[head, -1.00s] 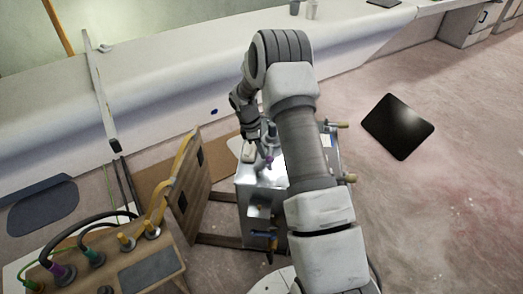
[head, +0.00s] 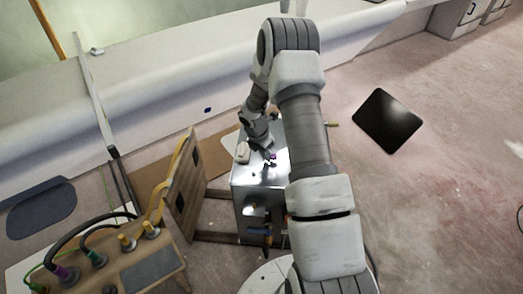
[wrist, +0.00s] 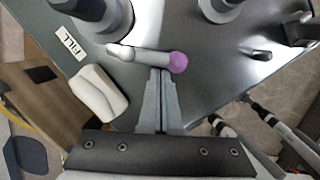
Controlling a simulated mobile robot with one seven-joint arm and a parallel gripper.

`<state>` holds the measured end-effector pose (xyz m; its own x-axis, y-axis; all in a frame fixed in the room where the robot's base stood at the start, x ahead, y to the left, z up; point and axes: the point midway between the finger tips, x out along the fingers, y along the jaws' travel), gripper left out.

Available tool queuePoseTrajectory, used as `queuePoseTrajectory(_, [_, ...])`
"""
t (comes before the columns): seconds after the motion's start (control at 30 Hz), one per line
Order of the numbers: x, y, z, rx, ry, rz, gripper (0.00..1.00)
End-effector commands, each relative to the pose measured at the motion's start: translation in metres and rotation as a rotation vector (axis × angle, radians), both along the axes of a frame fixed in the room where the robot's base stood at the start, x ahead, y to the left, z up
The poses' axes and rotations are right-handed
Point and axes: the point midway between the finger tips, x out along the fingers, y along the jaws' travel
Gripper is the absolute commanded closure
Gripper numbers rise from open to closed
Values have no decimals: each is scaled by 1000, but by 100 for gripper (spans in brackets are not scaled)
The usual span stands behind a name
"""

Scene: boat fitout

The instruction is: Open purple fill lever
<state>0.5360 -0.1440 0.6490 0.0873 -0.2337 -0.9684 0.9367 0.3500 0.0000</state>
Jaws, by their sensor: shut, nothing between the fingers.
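The fill lever is a short pale rod with a purple knob (wrist: 178,63) at its right end, on top of a grey metal box (wrist: 235,80) in the wrist view. A "FILL" label (wrist: 70,42) lies to its left. My gripper (wrist: 161,75) is shut and empty, its fingertips right beside the rod near the knob; I cannot tell whether they touch. In the head view the purple knob (head: 273,156) shows on the box top (head: 262,172), just right of my gripper (head: 268,155).
A white rounded block (wrist: 100,94) sits on the box's left edge. Dark posts and small fittings (wrist: 262,55) stand on the box top. A wooden panel with hoses (head: 185,185) stands to the left. A black flat panel (head: 388,120) lies on the floor at right.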

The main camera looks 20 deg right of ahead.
Motion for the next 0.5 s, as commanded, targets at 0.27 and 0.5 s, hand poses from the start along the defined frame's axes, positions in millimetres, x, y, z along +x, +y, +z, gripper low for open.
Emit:
queuePoseTrajectory(0.27, [-3,-14,4,1,1,261,100])
queuePoseTrajectory(0.5, [-2,-24,4,2,0,472,100])
